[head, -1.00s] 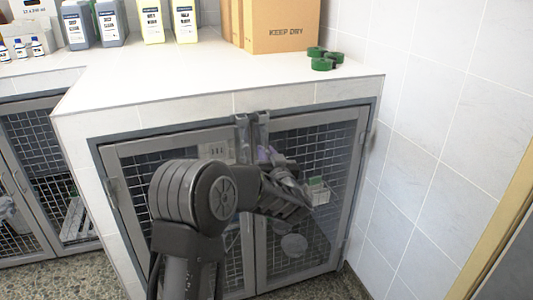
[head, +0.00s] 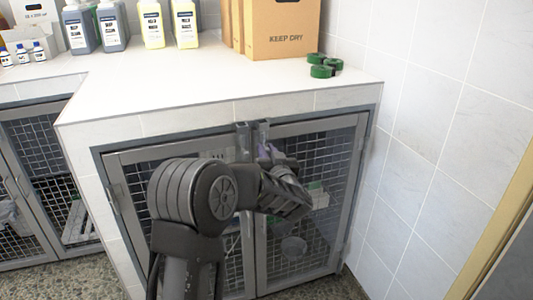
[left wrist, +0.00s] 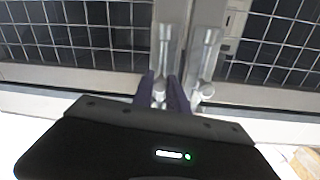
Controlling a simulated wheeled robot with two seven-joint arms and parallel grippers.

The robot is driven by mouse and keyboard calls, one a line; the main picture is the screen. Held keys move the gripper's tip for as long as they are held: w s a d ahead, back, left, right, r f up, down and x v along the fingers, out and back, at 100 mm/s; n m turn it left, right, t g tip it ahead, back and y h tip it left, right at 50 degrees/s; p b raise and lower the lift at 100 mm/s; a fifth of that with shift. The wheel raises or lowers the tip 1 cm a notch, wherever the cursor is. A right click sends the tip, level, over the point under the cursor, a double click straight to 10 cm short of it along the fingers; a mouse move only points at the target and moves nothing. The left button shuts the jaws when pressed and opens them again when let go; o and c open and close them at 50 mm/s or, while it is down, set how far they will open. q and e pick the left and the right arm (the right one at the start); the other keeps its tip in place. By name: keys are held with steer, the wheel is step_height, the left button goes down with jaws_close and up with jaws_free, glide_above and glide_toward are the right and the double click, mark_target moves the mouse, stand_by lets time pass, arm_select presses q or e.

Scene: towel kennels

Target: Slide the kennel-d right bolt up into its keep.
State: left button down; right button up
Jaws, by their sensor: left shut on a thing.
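My left gripper (head: 268,152) is at the top middle of the kennel's two mesh doors. Its purple fingers (left wrist: 162,90) are shut on the right bolt (head: 263,130), which shows between them in the left wrist view (left wrist: 166,50). That view looks upside down, with the counter side at the bottom. The left bolt (head: 243,138) stands beside it and also shows to the right in the left wrist view (left wrist: 203,55). The bolt's tip and its keep are too small to tell apart. My left forearm hides much of the left door. My right gripper is not in view.
The white counter (head: 200,95) overhangs just above the doors. It carries bottles (head: 152,24), a cardboard box (head: 283,28) and green rolls (head: 322,66). A tiled wall (head: 440,120) stands close on the right. Another kennel (head: 40,180) is at the left.

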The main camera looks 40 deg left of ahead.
arm_select(q)
steer(key=shift+r, duration=0.25)
steer(key=c, duration=1.6)
jaws_free()
steer(key=shift+o, duration=1.4)
steer(key=shift+d, duration=0.1)
steer(key=v, duration=0.7)
steer(key=shift+s+d, duration=0.25)
steer(key=shift+d, duration=0.05)
steer(key=shift+f, duration=0.1)
